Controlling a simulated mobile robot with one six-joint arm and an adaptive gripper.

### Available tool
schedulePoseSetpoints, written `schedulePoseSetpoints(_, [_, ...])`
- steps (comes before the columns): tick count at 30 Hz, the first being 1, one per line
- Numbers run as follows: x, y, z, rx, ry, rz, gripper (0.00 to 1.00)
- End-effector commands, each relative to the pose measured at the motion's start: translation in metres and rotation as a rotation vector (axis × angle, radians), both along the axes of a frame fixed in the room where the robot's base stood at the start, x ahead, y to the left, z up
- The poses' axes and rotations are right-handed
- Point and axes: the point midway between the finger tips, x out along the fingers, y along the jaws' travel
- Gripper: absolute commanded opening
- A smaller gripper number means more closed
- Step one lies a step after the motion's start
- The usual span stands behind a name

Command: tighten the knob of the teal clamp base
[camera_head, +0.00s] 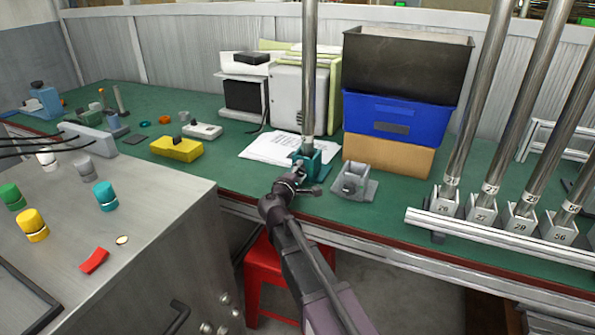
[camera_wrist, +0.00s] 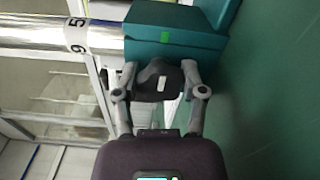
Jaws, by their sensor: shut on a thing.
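The teal clamp base (camera_head: 320,159) stands on the green bench, in the middle of the head view. A tall metal pole (camera_head: 308,75) stands upright in it. My gripper (camera_head: 298,178) is at the base's front side. In the wrist view, the teal clamp base (camera_wrist: 175,45) fills the top middle, and the pole (camera_wrist: 45,32) runs out to the left with a number label. My gripper (camera_wrist: 162,72) has its two fingers on either side of a dark knob (camera_wrist: 158,84) against the base, shut on it. The knob's far side is hidden.
A grey clamp base (camera_head: 354,183) stands empty just right. Behind are a cardboard box (camera_head: 388,158), a blue bin (camera_head: 398,117) and white papers (camera_head: 262,149). More poles stand in a rack (camera_head: 480,224) at right. A red stool (camera_head: 262,275) is below the bench edge.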

Motion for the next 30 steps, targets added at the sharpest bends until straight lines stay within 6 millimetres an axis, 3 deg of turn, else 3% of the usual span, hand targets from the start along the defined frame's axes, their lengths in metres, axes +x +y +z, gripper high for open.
schedulePoseSetpoints(3, [0.002,0.003,0.001,-0.003,-0.002,0.008,0.06])
schedulePoseSetpoints(4, [0.002,0.003,0.001,-0.003,-0.002,0.008,0.57])
schedulePoseSetpoints(7, [0.002,0.002,0.001,-0.003,-0.001,0.005,0.86])
schedulePoseSetpoints(23, [-0.002,0.0,0.0,-0.001,0.0,0.0,0.89])
schedulePoseSetpoints(30, [-0.02,0.006,0.0,-0.001,0.001,0.001,0.89])
